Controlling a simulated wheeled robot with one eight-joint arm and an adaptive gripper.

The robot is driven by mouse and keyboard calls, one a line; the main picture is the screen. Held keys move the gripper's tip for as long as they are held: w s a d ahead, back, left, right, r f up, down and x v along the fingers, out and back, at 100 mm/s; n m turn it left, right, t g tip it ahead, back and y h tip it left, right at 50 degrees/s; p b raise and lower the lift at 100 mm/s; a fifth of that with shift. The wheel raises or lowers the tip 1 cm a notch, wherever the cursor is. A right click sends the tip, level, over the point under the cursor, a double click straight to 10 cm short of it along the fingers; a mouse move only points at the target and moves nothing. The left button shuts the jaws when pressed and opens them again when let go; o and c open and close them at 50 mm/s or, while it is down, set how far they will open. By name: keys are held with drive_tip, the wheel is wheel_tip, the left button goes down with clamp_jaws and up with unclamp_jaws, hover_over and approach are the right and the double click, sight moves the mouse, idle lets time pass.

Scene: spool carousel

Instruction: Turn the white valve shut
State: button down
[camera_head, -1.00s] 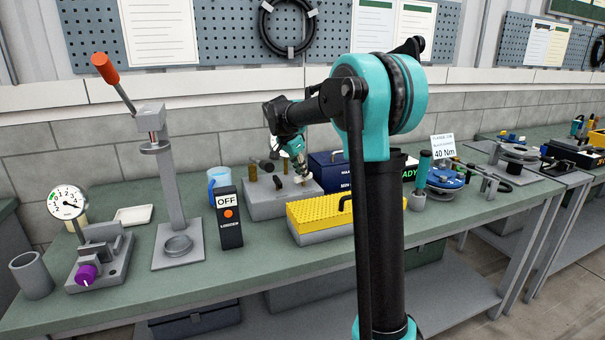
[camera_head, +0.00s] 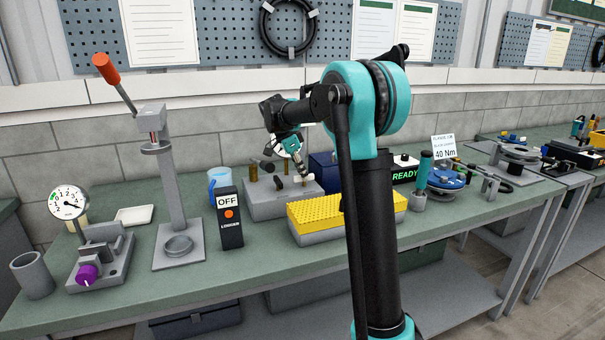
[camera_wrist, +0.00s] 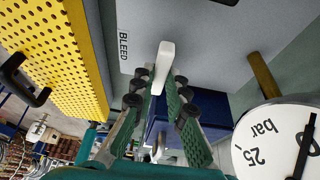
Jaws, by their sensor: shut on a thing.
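The white valve lever (camera_wrist: 165,62) stands on a grey block beside the word BLEED in the wrist view. In the head view the white lever (camera_head: 303,179) shows small on top of the grey block (camera_head: 262,206). My gripper (camera_wrist: 163,82) is shut on the lever, with a green-padded finger on each side of it. In the head view my gripper (camera_head: 301,166) reaches down to the lever from above. The lever's lower part is partly hidden between the fingers.
A white pressure gauge (camera_wrist: 275,140) is close on the right in the wrist view. A yellow perforated block (camera_head: 320,210) with a black handle stands in front. A blue box (camera_head: 324,170) and a brass post (camera_wrist: 264,75) are near. An OFF box (camera_head: 229,218) stands left.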

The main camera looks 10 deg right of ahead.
drive_tip(key=c, duration=1.5)
unclamp_jaws()
drive_tip(key=shift+c, duration=0.2)
drive_tip(key=v, duration=1.2)
drive_tip(key=shift+s, duration=0.1)
